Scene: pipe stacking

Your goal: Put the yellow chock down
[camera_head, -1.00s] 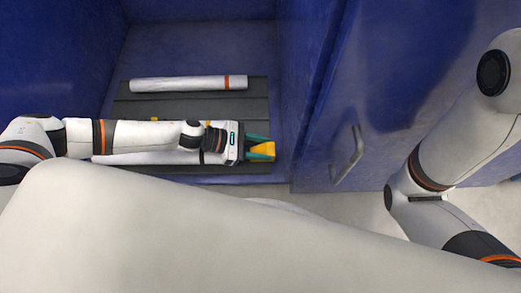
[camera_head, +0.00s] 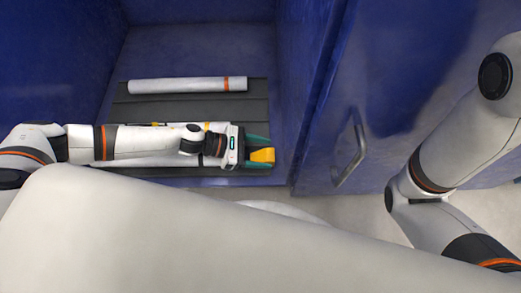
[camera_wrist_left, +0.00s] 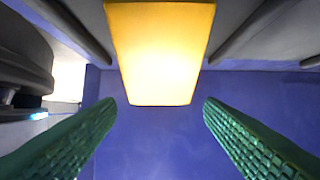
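The yellow chock (camera_head: 262,156) is at the right end of the dark grooved rack (camera_head: 255,103), near its front edge. In the left wrist view the chock (camera_wrist_left: 160,55) is a bright yellow block at top centre. My left gripper (camera_head: 260,152) reaches it from the left. Its green fingers (camera_wrist_left: 160,115) are spread, one on each side, with visible gaps to the chock. I cannot tell exactly what the chock rests on. My right gripper is outside the view; only the right arm shows.
A white pipe (camera_head: 185,85) with an orange band lies across the back of the rack. Another white pipe (camera_head: 215,127) is mostly hidden behind my left arm. Blue walls enclose the rack, and a blue door with a metal handle (camera_head: 350,150) stands to its right.

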